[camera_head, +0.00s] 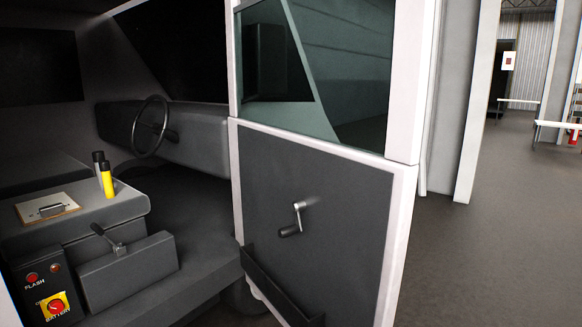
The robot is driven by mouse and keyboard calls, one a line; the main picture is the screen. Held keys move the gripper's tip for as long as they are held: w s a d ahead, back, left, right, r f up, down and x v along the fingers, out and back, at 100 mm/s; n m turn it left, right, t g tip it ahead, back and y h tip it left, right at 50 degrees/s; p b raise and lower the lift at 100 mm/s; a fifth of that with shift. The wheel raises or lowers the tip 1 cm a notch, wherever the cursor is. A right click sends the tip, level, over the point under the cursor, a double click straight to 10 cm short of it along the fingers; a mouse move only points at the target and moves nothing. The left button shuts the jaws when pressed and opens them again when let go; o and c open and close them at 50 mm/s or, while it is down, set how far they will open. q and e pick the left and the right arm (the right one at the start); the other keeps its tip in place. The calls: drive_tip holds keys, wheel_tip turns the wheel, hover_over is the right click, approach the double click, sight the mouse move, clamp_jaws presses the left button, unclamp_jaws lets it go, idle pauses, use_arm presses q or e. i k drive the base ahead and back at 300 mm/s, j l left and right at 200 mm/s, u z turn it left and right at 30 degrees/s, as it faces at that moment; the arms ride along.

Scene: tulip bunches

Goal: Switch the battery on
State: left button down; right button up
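The battery switch (56,307) is a round red knob on a yellow square plate, low on the dark front panel (36,287) of the console at the left. Lettering reading "BATTERY" runs beside it. Its on or off setting is too small to tell. Neither of my grippers is in view.
An opened cab door (318,215) with a crank handle (297,218) stands right of the cab opening. A lever box (128,270), a yellow cylinder (107,181), a clipboard (47,208) and a steering wheel (150,127) are inside. Open floor (490,240) lies right.

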sight(56, 307)
drive_tip(key=u, duration=1.45)
drive_tip(key=i+j, duration=0.15)
drive_tip(key=i, duration=0.1)
